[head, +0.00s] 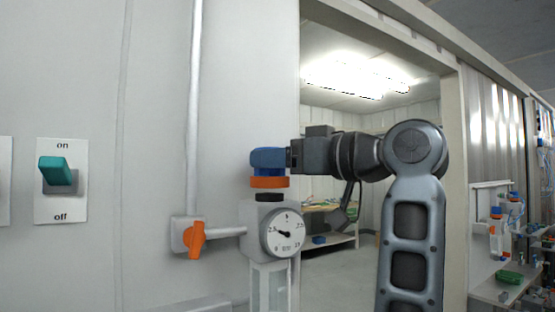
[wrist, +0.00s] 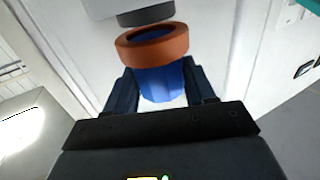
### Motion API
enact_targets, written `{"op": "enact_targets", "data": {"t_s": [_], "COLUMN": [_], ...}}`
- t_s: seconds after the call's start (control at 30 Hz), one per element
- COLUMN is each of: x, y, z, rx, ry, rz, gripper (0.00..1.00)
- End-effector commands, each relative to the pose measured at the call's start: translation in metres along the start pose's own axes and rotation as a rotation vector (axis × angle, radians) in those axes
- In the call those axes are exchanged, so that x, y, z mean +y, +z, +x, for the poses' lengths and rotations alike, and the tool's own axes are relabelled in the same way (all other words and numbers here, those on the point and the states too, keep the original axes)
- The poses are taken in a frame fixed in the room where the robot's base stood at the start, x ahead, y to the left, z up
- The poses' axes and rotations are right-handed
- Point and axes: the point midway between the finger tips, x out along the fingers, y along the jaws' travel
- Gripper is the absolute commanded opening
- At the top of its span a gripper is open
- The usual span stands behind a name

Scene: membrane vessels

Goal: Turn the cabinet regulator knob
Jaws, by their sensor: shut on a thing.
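The regulator is a light grey body with a round pressure gauge (head: 287,232) on its front, mounted on the cabinet wall. On top of it sit a black collar, an orange ring (head: 269,182) and the blue knob (head: 267,158). My gripper (head: 283,158) reaches in from the right and is shut on the blue knob. In the wrist view the blue knob (wrist: 161,86) lies between the two dark fingers, with the orange ring (wrist: 152,45) just beyond it. The far side of the knob is hidden.
An orange-handled valve (head: 196,238) sits on the pipe left of the regulator. A teal on/off switch (head: 57,170) is at the far left. An open doorway stands right of the regulator, behind my arm, with a shelf (head: 335,238) in the room beyond.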

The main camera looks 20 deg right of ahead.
Motion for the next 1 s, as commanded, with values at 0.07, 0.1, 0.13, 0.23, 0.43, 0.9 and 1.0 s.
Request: {"op": "enact_targets", "data": {"t_s": [0.07,0.1,0.13,0.23,0.43,0.9,1.0], "x": [0.0,-0.001,-0.001,-0.001,-0.004,-0.012,-0.013], "y": [0.0,0.0,0.0,0.0,0.0,-0.001,-0.001], "z": [0.0,0.0,0.0,0.0,0.0,0.004,0.005], "rx": [0.0,0.0,0.001,0.002,0.002,0.003,0.002], "ry": [0.005,0.01,0.015,0.045,0.161,0.587,0.682], "rz": [0.0,-0.001,-0.001,-0.002,-0.004,-0.003,-0.002], "gripper": [0.24,0.24,0.24,0.24,0.24,0.24,0.24]}}
